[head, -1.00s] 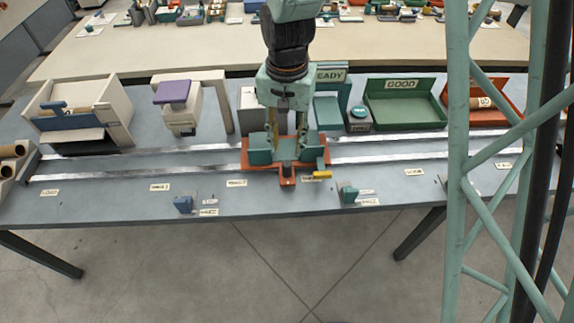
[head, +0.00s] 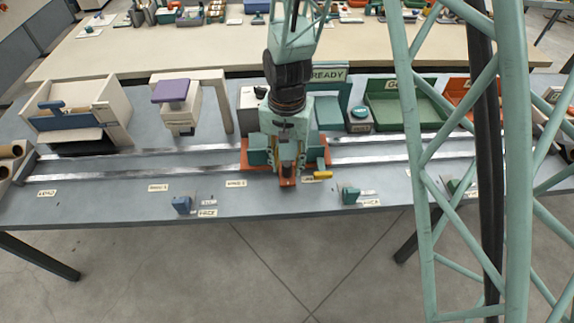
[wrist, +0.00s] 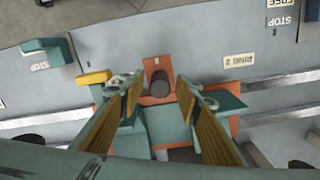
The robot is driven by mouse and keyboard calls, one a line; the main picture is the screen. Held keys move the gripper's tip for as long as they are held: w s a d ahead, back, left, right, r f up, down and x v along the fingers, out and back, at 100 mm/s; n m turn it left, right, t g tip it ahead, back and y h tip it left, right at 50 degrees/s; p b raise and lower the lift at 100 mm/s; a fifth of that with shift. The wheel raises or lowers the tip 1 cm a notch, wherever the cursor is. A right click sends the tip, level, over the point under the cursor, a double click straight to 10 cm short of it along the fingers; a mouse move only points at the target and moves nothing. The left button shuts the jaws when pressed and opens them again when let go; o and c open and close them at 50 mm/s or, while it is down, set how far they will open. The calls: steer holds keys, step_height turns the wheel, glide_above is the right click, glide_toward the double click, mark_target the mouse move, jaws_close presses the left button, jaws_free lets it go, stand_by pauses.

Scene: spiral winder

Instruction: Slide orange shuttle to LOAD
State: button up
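The orange shuttle (head: 323,154) with teal blocks sits on the two rails near the middle of the table. Its front orange tab carries a dark round knob, which shows in the wrist view (wrist: 160,84). My gripper (head: 286,166) is over the front of the shuttle. In the wrist view my gripper (wrist: 160,92) is open, with one finger on each side of the knob and visible gaps between. Whether the fingertips reach down to knob height is hard to tell. A small label (head: 47,193) lies at the rails' left end; its text is blurred now.
The metal rails (head: 190,171) are clear left of the shuttle. A yellow piece (head: 322,175) lies beside the shuttle's front right. Blue (head: 182,204) and teal (head: 350,194) blocks stand at the table's front. A cream machine (head: 82,112) and purple-topped press (head: 172,92) stand behind the rails.

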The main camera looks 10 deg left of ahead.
steer(key=shift+c, duration=0.9)
jaws_close()
